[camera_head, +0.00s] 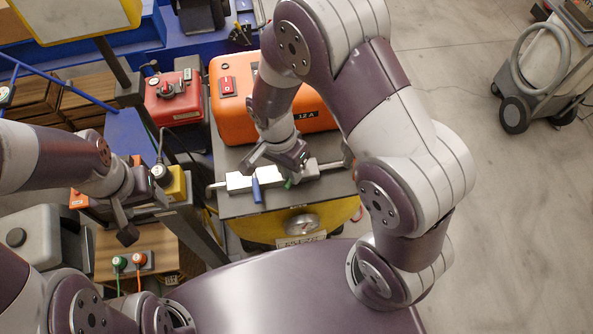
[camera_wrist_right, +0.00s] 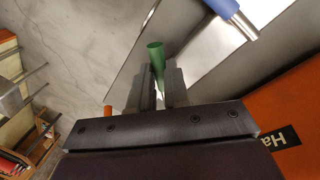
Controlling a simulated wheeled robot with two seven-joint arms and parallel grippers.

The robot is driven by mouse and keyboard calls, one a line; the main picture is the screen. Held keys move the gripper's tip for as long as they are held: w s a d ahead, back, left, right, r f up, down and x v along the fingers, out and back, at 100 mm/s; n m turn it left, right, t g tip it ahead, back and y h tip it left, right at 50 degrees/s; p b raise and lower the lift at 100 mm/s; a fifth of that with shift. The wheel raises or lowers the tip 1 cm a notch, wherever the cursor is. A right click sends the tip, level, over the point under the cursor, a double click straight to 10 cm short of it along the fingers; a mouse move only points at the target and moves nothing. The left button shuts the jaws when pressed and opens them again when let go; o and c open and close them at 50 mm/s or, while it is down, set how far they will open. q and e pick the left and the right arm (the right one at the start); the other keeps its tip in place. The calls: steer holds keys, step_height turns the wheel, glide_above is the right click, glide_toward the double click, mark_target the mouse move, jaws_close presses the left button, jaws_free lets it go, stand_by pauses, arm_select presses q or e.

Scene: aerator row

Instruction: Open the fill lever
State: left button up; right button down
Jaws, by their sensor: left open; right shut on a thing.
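A pale valve block (camera_head: 238,183) lies across the grey top of the machine (camera_head: 235,207) with a blue lever (camera_head: 257,190) and a green lever (camera_head: 289,183) on it. I cannot tell from any label which one is the fill lever. My right gripper (camera_head: 287,168) is shut on the green lever, hiding part of it. In the right wrist view the green lever (camera_wrist_right: 156,52) stands between the two fingers (camera_wrist_right: 157,82), and the blue lever (camera_wrist_right: 222,7) is apart from them. My left gripper (camera_head: 143,212) is open and empty at the left, away from the block.
An orange case (camera_head: 232,118) stands right behind the block. A red box with a knob (camera_head: 173,98) is left of it. A yellow box (camera_head: 176,184) is near my left gripper. A wooden board with green and orange knobs (camera_head: 155,240) lies at the lower left. Open floor (camera_head: 500,220) is at the right.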

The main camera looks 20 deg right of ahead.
steer(key=m, duration=0.1)
steer(key=w+m+p, duration=0.1)
steer(key=m, duration=0.1)
steer(key=shift+w+a+r+m+y, duration=0.15)
steer(key=shift+w+a+m+y, duration=0.15)
steer(key=shift+a, duration=0.05)
steer(key=shift+w+m+y+p, duration=0.25)
steer(key=shift+w+m+p, duration=0.35)
steer(key=shift+m, duration=0.75)
steer(key=shift+w+m+y+p, duration=0.25)
steer(key=shift+w+m+p, duration=0.3)
steer(key=shift+m, duration=0.8)
steer(key=shift+w, duration=0.1)
steer(key=c, duration=1.1)
jaws_free()
step_height(320, 180, up, 12)
steer(key=w, duration=0.2)
steer(key=shift+w+d, duration=0.15)
steer(key=shift+d, duration=0.05)
steer(key=shift+r, duration=0.1)
